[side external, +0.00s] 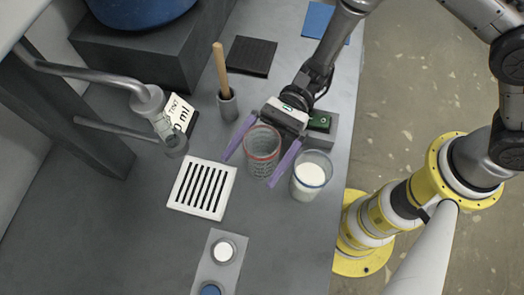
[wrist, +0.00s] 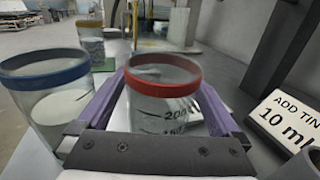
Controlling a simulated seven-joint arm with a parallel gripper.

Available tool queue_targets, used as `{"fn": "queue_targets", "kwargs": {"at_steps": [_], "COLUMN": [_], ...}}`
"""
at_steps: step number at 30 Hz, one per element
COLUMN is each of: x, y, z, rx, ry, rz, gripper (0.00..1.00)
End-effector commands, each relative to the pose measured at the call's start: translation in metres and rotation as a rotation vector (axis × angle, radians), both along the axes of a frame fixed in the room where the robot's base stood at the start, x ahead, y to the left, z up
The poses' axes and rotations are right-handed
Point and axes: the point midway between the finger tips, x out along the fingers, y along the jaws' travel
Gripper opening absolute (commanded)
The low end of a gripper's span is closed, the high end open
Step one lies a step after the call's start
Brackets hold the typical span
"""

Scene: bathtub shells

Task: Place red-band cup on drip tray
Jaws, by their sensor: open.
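The red-band cup (side external: 262,152) is clear with dark graduation marks. It stands upright between the two purple fingers of my gripper (side external: 252,171). The fingers are open, one on each side of the cup; whether they touch it is hard to tell. In the wrist view the cup (wrist: 165,88) sits centred between the fingers, its red rim on top. The drip tray (side external: 184,203), a white square plate with dark slots, lies to the left of and below the cup in the side view, apart from it.
A cup with a blue band (wrist: 45,73) and white contents stands close to my right finger in the side view (side external: 309,178). A nozzle (side external: 150,100) and sign (side external: 181,112) are beyond the tray. A wooden-handled tool (side external: 222,72) stands in a holder. A panel with buttons (side external: 214,270) lies nearer.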

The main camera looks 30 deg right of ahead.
Motion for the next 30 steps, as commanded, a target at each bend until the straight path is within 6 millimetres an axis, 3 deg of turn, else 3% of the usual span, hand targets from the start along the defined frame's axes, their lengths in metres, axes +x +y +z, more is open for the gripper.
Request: {"fn": "queue_targets", "kwargs": {"at_steps": [2, 16, 23, 30], "x": [0.000, 0.000, 0.000, 0.000], "y": [0.000, 0.000, 0.000, 0.000], "z": [0.000, 0.001, 0.005, 0.044], "rx": [0.000, 0.000, 0.002, 0.004], "ry": [0.000, -0.001, -0.002, -0.006], "rz": [0.000, 0.000, 0.000, 0.000], "gripper": [0.96, 0.14, 0.14, 0.14]}}
